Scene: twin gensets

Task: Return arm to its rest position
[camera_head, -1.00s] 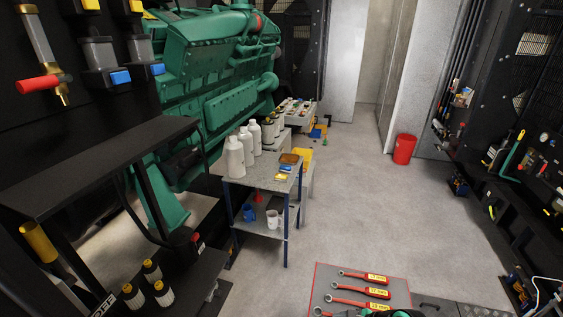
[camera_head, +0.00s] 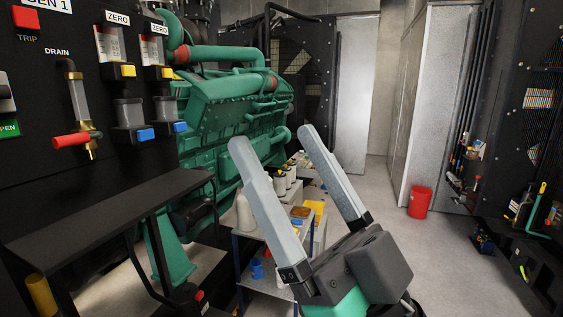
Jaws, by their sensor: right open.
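My right gripper (camera_head: 285,155) rises from the bottom of the head view. Its two long grey fingers point up and stand well apart, with nothing between them. Its dark body and a green part of my arm show at the lower right of the middle. The gripper appears in front of the small trolley (camera_head: 275,287) and hides much of it. My left gripper is not in view.
A green engine (camera_head: 215,110) stands behind a black panel with a red-handled drain valve (camera_head: 70,140). A dark shelf (camera_head: 110,215) juts out at the left. A red bin (camera_head: 420,202) stands on the right.

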